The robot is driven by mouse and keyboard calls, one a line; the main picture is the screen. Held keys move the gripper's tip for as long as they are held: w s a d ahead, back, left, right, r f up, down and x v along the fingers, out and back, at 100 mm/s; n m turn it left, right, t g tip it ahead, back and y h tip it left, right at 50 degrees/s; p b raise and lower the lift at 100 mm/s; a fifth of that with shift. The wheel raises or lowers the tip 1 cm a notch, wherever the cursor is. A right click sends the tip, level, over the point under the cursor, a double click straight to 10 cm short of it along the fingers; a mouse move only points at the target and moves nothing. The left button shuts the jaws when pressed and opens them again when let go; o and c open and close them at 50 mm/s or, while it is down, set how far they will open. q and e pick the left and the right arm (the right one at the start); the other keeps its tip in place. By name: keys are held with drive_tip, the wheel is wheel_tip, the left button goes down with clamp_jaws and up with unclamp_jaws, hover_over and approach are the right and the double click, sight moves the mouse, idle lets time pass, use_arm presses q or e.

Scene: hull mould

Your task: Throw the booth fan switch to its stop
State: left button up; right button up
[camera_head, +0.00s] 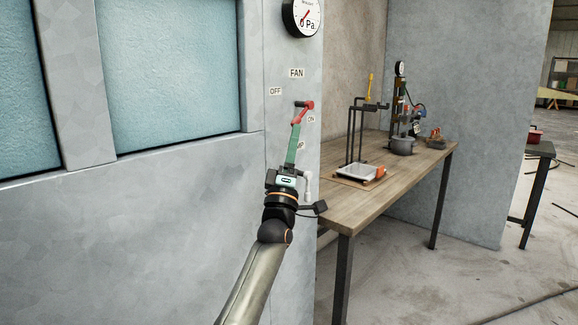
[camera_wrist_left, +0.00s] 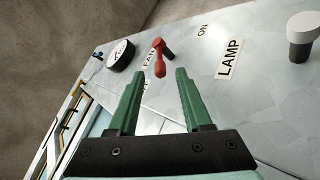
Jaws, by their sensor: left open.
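The fan switch is a red lever (camera_head: 303,112) on the grey wall panel, under a FAN label (camera_head: 296,73). An OFF label (camera_head: 275,91) is to its upper left and an ON label (camera_head: 311,119) to its lower right. My left gripper (camera_head: 296,128) reaches up to the lever from below, its green fingers partly overlapping it. In the left wrist view the lever (camera_wrist_left: 160,60) lines up with the gap between the open, empty fingers (camera_wrist_left: 160,76). Its rounded end points towards them; I cannot tell whether they touch it. My right gripper is out of view.
A round gauge (camera_head: 301,17) is above the switch. In the left wrist view a LAMP label (camera_wrist_left: 229,59) and a knob (camera_wrist_left: 302,36) are to the right.

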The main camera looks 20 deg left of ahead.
use_arm(q)
drive_tip(key=v, duration=0.6)
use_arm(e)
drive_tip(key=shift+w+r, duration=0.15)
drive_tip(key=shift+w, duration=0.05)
use_arm(q)
drive_tip(key=shift+s+f, duration=0.1)
